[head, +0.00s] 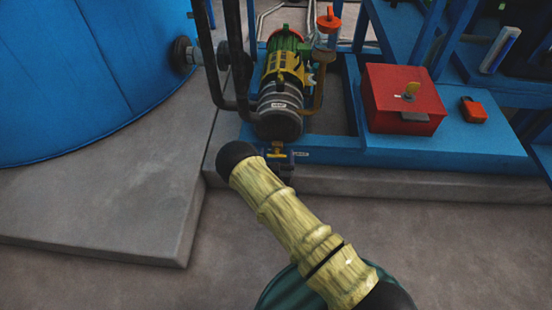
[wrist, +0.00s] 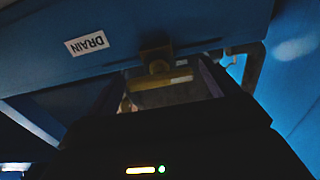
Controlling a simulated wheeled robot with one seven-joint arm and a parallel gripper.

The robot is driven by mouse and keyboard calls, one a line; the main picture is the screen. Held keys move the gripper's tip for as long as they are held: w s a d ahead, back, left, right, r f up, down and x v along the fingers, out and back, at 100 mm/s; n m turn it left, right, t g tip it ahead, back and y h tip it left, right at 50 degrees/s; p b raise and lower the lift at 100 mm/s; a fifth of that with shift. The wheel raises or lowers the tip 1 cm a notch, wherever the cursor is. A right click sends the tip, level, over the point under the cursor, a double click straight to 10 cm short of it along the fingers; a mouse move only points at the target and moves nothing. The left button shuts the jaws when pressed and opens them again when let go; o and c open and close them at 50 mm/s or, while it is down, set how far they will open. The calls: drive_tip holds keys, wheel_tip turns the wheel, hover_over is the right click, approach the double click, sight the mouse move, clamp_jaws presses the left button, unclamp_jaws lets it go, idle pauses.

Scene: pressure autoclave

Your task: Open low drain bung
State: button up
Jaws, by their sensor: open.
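In the head view a small brass piece (head: 275,154) sits at the frame's front edge below the pump. My gripper (wrist: 165,88) is dark and open in the wrist view, with the crossbar showing between its jaws. The view is dim, and I cannot tell whether the jaws touch it.
A green, yellow and grey pump (head: 281,95) stands on the blue frame (head: 440,142) above the brass piece. A red box (head: 403,105) with a yellow key-like knob is to its right. A large blue tank (head: 90,75) fills the left. The frame rests on a raised concrete plinth (head: 400,185).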

drive_tip(key=shift+w, duration=0.25)
drive_tip(key=shift+c, duration=0.5)
